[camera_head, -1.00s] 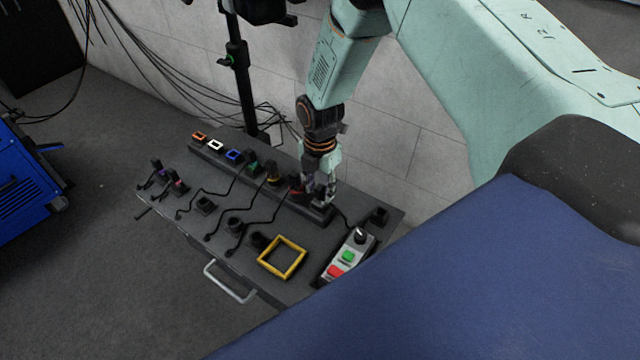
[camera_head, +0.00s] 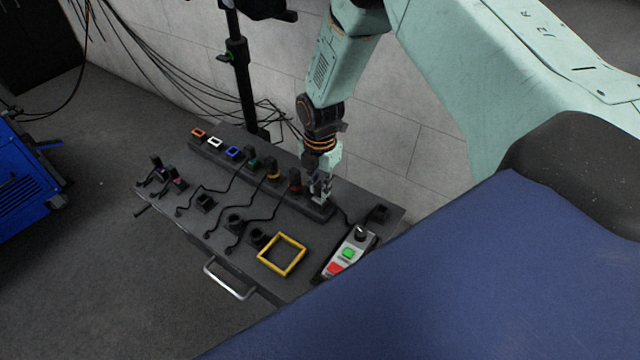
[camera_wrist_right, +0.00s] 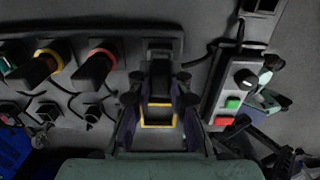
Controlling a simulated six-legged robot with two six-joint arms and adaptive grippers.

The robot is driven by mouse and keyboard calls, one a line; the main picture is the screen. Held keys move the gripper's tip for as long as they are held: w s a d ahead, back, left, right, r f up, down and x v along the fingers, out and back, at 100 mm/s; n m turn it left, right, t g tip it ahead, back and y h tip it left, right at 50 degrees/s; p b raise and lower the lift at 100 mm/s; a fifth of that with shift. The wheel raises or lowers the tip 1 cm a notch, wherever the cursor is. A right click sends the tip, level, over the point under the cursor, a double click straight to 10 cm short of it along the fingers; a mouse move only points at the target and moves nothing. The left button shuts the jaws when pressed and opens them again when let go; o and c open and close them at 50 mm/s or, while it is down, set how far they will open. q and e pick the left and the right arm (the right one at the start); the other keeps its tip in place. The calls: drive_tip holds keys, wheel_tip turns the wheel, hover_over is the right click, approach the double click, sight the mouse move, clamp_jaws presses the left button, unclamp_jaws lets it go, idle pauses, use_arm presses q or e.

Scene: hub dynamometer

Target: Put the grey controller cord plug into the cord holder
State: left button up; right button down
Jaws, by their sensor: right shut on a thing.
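My right gripper (camera_head: 321,196) is over the right end of the dark socket strip (camera_head: 218,157). In the right wrist view its fingers (camera_wrist_right: 158,112) are shut on a dark grey block, which looks like the grey controller cord plug (camera_wrist_right: 159,82). The plug is at the strip's end (camera_wrist_right: 163,47); the fingers hide whether it is still seated. A cord (camera_wrist_right: 202,57) runs from there toward the controller (camera_head: 348,253), which has green and red buttons. A small black box (camera_head: 379,213) beyond the controller may be the cord holder. My left gripper is not in view.
Several colored connectors with black cords, including a red-ringed one (camera_wrist_right: 100,62), sit along the strip left of my gripper. Black holders (camera_head: 235,221) and a yellow square frame (camera_head: 281,255) stand in front.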

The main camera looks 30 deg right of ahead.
drive_tip(key=shift+r, duration=0.2)
drive_tip(key=shift+r+p, duration=1.7)
drive_tip(key=shift+r, duration=0.25)
